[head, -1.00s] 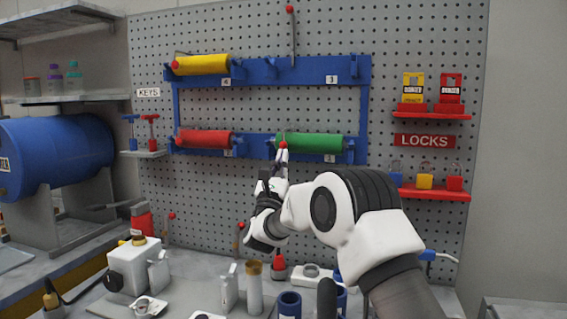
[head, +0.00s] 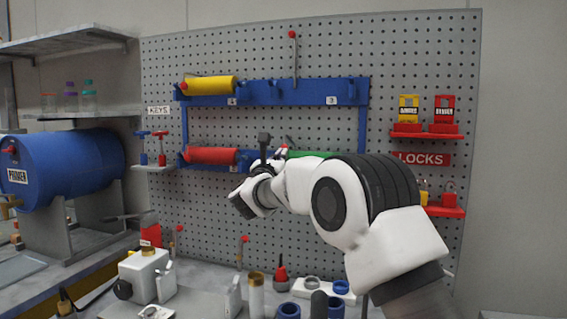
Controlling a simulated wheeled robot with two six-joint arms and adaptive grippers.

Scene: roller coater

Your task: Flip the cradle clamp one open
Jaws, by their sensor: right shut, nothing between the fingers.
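A blue rack (head: 363,115) on the pegboard holds a yellow roller (head: 212,86), a red roller (head: 213,156) and a green roller (head: 318,154). The lower right cradle with the green roller is mostly hidden by my right arm, so its number and clamp state cannot be read. The upper right cradle is empty; its red-knobbed clamp lever (head: 293,60) stands upright. A red knob (head: 183,86) shows at the left end of the yellow roller. My left gripper is out of view.
A red lock shelf (head: 445,211) and LOCKS sign (head: 422,159) are right of my arm. A small key shelf (head: 154,168) and a blue drum (head: 66,167) are on the left. The bench below carries a white pump-like box (head: 145,274), a brass cylinder (head: 256,297) and blue cups (head: 288,311).

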